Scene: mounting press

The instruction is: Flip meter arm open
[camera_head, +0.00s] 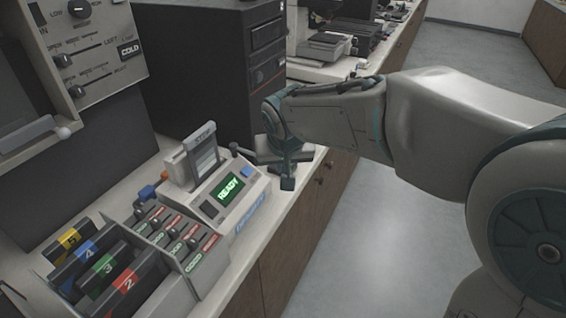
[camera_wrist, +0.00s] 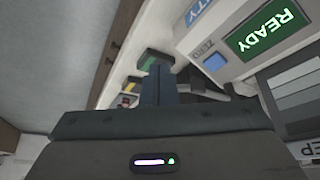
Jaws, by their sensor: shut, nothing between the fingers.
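The meter (camera_head: 238,204) is a light grey desktop unit on the bench, with a lit green READY display (camera_head: 229,187). Its display also shows at upper right in the wrist view (camera_wrist: 265,30), beside a blue ZERO button (camera_wrist: 215,63). My gripper (camera_head: 288,184) is shut and empty, pointing down just right of the meter. Its fingers show in the wrist view (camera_wrist: 158,85).
A black tower (camera_head: 215,70) stands behind. The bench's front edge drops to wooden cabinets (camera_head: 296,237). The floor (camera_head: 390,240) at right is clear.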

